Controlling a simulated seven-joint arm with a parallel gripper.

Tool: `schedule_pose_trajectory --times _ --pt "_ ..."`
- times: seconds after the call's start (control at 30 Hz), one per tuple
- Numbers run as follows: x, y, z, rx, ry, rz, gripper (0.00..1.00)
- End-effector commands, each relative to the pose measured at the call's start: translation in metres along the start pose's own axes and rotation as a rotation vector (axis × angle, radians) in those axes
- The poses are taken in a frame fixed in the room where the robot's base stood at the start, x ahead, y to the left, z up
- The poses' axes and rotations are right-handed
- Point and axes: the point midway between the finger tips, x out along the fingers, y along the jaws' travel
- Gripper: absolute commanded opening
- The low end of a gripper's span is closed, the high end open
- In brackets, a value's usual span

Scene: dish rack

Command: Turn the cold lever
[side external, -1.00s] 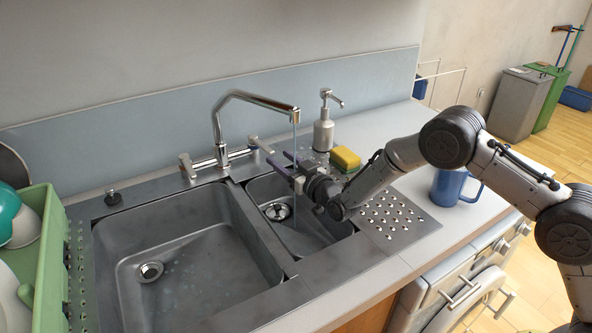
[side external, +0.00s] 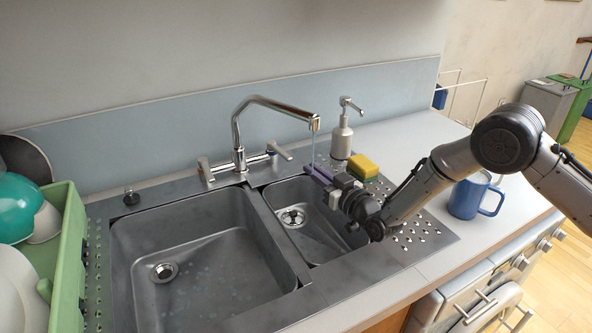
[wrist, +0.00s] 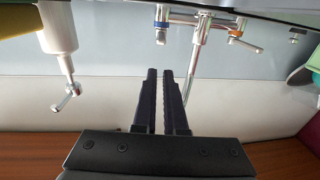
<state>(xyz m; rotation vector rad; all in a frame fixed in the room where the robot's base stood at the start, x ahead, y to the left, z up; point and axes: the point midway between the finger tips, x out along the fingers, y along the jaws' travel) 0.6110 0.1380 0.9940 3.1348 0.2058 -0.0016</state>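The cold lever (side external: 280,151) is the right-hand tap lever in the side view, nearer the soap dispenser. In the upside-down wrist view, the cold lever (wrist: 162,20) has a blue ring. The other lever (side external: 206,170) has an orange ring in the wrist view (wrist: 238,36).
The soap dispenser (side external: 342,135) and a yellow-green sponge (side external: 363,167) stand just behind and right of my gripper. A blue mug (side external: 468,196) stands at the right. A green dish rack (side external: 66,235) is at the left. Two basins lie in front of the faucet.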

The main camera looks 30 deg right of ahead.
Motion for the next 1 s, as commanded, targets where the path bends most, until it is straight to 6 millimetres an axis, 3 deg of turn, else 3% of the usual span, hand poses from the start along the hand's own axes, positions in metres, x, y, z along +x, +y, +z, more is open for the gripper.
schedule_pose_trajectory --times 0.1,0.47,1.0 --pt "0.0 0.0 -0.034 0.001 0.009 0.0 0.0" --pt "0.01 -0.024 -0.035 -0.419 0.01 0.069 0.0" --pt "0.015 -0.082 -0.032 -1.35 -0.132 0.189 0.0"
